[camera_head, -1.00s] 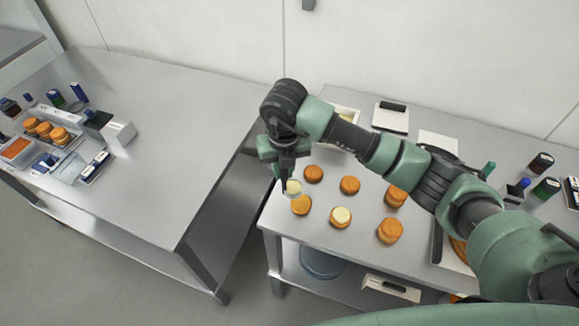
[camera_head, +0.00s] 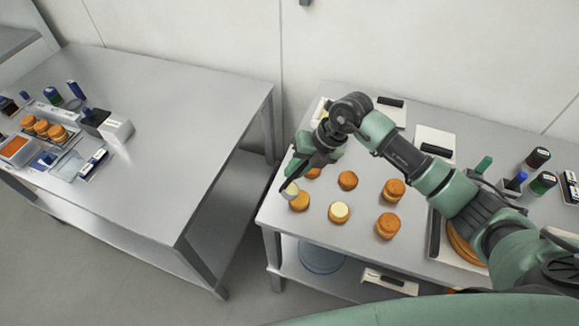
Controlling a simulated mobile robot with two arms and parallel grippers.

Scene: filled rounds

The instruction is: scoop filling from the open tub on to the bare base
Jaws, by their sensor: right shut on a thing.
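My right gripper (camera_head: 295,174) is shut on a small tool, mostly hidden by the fingers, over the near left corner of the right table. A pale lump of filling (camera_head: 290,189) shows at the tool's low end, overlapping the left edge of a front left orange base (camera_head: 300,203); I cannot tell whether it touches the base. A base with pale filling on top (camera_head: 339,212) sits to its right. A bare base (camera_head: 347,180) lies behind, and another (camera_head: 313,173) is partly hidden by the gripper. The pale tub (camera_head: 320,110) at the back is mostly behind my arm. My left gripper is out of view.
Two taller filled rounds (camera_head: 388,225) (camera_head: 394,189) stand to the right. A tray with orange rounds (camera_head: 463,247) lies beyond, partly behind my arm.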

